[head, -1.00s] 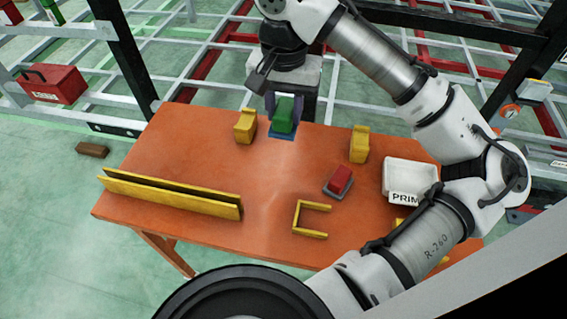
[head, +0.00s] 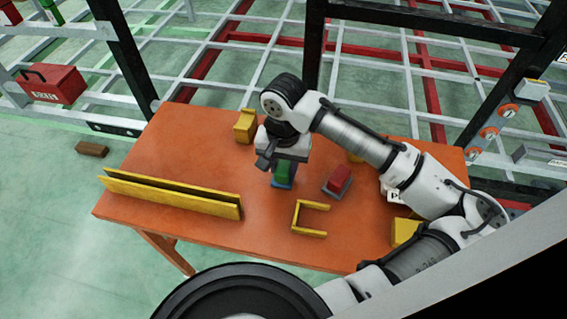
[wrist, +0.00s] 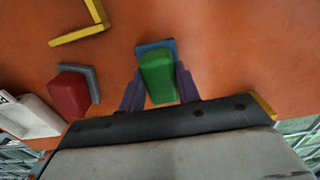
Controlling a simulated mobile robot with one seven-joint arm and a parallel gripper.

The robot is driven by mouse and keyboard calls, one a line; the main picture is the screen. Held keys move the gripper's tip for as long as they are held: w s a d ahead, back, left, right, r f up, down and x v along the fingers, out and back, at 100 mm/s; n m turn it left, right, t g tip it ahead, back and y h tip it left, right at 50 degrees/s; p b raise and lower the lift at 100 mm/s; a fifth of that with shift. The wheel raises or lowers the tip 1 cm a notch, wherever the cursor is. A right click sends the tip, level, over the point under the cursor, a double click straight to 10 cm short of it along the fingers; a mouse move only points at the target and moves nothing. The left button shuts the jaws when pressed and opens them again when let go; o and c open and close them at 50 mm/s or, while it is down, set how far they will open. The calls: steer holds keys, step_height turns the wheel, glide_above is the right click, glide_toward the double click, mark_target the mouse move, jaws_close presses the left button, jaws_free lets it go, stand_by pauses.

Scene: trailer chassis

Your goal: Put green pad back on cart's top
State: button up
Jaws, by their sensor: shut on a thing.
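The green pad (head: 282,171), a green block on a flat blue base, is in my gripper (head: 281,174). The pad also shows in the wrist view (wrist: 158,78), between the two dark fingers of my gripper (wrist: 160,88), which are shut on its sides. The cart's orange top (head: 190,160) lies beneath it. The pad appears upright over the middle of the top, left of the red pad (head: 340,178). I cannot tell whether its blue base touches the top. My wrist hides part of it in the head view.
A yellow bracket (head: 297,217) lies in front of the pads. A long yellow channel (head: 170,195) is at the left. A yellow block (head: 244,126) stands at the back. My arm partly covers a white bin (head: 386,192) and yellow pieces at the right.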

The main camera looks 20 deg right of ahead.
mark_target(284, 166)
steer(key=o, duration=0.9)
steer(key=shift+f, duration=0.1)
step_height(284, 166, up, 12)
steer(key=shift+r+b, duration=0.15)
steer(key=shift+b, duration=0.4)
